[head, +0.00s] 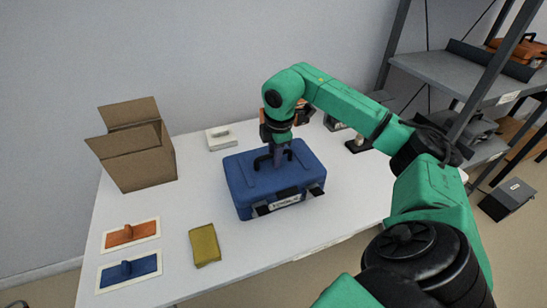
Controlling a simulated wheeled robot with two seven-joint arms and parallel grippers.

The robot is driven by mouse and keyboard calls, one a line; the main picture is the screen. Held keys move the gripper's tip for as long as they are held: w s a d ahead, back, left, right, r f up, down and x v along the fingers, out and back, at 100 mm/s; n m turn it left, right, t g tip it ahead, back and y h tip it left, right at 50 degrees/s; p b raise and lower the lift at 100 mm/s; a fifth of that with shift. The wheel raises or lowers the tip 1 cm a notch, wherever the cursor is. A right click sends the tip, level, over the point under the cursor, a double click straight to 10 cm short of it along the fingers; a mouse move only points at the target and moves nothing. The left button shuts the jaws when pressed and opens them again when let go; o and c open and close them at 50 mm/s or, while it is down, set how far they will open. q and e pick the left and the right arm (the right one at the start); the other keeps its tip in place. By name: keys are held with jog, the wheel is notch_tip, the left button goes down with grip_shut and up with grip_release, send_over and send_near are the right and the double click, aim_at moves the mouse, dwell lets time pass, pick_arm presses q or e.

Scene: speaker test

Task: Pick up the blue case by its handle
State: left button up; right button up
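The blue case (240,185) lies flat on the white table, its latches and a white label on the near side. Its dark handle (262,162) stands up from the lid. My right gripper (277,158) points down from above, with its fingers at the right part of the handle. The fingers and handle overlap in the picture, so I cannot tell whether they are closed on it. The case appears to rest on the table. My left gripper is not in view.
An open cardboard box (145,168) stands at the table's left. A white block (221,138) is behind the case. A metal shelf (455,75) stands at the right.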

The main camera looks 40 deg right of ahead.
grip_shut()
dwell(1.3)
jog(key=shift+w+r, duration=0.1)
jog(key=shift+r, duration=0.05)
